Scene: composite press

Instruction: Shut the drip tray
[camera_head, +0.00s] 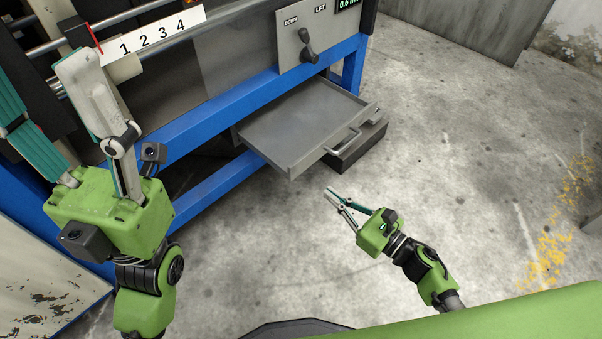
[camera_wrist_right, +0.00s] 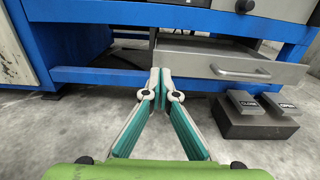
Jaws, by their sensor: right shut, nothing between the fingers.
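The drip tray (camera_head: 300,118) is a flat grey drawer under the blue press frame. It is pulled out and sticks out over the floor, with a bar handle (camera_head: 343,141) on its front. In the right wrist view the tray front (camera_wrist_right: 195,62) is ahead and to the right, and its handle (camera_wrist_right: 240,75) shows. My right gripper (camera_head: 329,191) is shut and empty, in front of the tray and apart from it. Its closed fingertips also show in the wrist view (camera_wrist_right: 160,72). My left gripper (camera_head: 45,85) is open, with its fingers spread beside the press at the left.
A dark pedal box (camera_head: 362,148) sits on the floor under the tray's right side; its pedals read CLOSE (camera_wrist_right: 245,101) and OPEN (camera_wrist_right: 281,104). A DOWN/LIFT lever (camera_head: 308,48) is on the panel above. A blue lower beam (camera_head: 215,190) runs left of the tray. The concrete floor at right is clear.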

